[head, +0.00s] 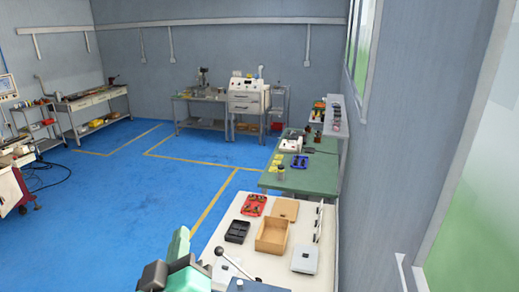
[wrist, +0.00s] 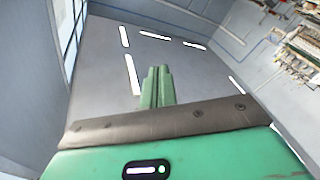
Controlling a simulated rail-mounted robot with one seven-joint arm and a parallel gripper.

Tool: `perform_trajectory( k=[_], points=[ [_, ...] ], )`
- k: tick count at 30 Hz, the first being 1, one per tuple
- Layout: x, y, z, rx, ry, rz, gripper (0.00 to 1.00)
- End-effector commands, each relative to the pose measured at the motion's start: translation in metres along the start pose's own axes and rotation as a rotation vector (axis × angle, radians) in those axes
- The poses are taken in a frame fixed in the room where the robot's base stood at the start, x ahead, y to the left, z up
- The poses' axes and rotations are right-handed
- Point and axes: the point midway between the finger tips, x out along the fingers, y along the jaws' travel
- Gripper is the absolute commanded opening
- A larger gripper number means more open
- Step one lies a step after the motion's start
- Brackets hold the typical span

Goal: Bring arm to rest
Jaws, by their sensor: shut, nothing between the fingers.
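My gripper (wrist: 158,80) shows in the wrist view. Its two green fingers stand close together, shut, with nothing between them. Behind the fingers, the grey ceiling (wrist: 100,65) with white light strips fills the middle of the wrist view, so the gripper points upward, clear of any surface. In the head view, a green and dark part of my arm shows at the bottom edge, left of the white bench (head: 325,215). The fingers cannot be made out there.
The white bench holds a wooden box (head: 271,236), a red tray (head: 254,205) and a black tray (head: 237,231). A green bench (head: 315,180) stands beyond it along the right wall. Blue floor (head: 130,220) is open to the left. A trolley (head: 12,185) stands far left.

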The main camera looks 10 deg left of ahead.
Motion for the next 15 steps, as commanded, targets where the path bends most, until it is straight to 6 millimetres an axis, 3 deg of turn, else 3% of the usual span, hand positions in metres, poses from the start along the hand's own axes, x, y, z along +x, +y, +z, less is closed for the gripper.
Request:
perform_trajectory(
  k=[1,3,6,10,15],
  points=[
    [-0.011,0.045,-0.020,0.075,0.040,0.062,0.00],
    [-0.033,0.101,-0.043,0.191,0.107,0.138,0.00],
    [-0.071,0.167,-0.075,0.334,0.215,0.225,0.00],
    [-0.118,0.223,-0.105,0.459,0.337,0.295,0.00],
    [-0.149,0.248,-0.122,0.528,0.416,0.323,0.00]
  ],
)
